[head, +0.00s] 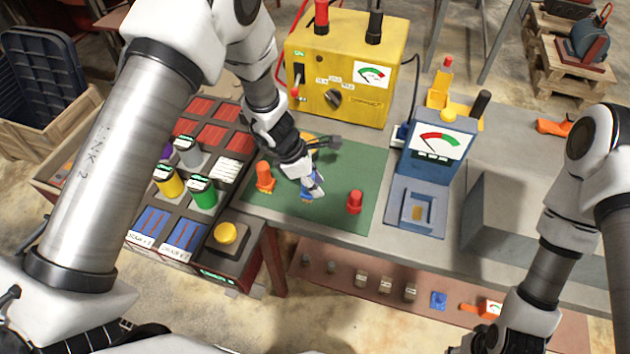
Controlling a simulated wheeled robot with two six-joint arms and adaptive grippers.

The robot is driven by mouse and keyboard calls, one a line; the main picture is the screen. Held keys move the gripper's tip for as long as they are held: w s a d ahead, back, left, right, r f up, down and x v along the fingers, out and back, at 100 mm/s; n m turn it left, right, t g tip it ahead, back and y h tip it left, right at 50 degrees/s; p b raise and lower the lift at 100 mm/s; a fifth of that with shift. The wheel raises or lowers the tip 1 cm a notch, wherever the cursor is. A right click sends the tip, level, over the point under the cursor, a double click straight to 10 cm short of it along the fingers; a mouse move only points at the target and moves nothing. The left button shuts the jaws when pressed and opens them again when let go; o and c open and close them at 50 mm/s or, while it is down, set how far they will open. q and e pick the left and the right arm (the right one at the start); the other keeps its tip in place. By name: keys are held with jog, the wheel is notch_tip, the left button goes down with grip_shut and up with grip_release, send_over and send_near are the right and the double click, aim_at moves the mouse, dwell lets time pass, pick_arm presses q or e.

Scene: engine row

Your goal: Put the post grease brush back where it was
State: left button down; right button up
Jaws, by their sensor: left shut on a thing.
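My left gripper (313,182) is low over the green mat (345,165). It is shut on a small blue thing with an orange-brown tip (307,199), which looks like the post grease brush; my fingers hide much of it. I cannot tell whether its tip touches the mat. An orange post-like piece (265,178) stands left of the gripper and a red one (354,202) stands to its right. My right arm comes down at the lower right, and its gripper is too unclear at the bottom edge to read.
A yellow meter box (345,62) stands behind the mat and a blue gauge unit (437,150) to its right. A compartment rack (185,235) with yellow and green cans is at left. A lower shelf (345,262) holds small parts. A grey block (505,215) stands at right.

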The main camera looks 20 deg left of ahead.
pick_arm(q)
jog(key=c, duration=1.2)
grip_release()
jog(key=shift+f, duration=0.15)
jog(key=o, duration=0.3)
jog(key=shift+w+f, duration=0.1)
jog(key=shift+w, duration=0.1)
jog(key=shift+o, duration=0.2)
jog(key=shift+s+r+p, duration=0.1)
jog(key=shift+r+p, duration=0.3)
jog(key=shift+r, duration=0.1)
jog(key=v, duration=1.1)
jog(key=shift+a+r, duration=0.25)
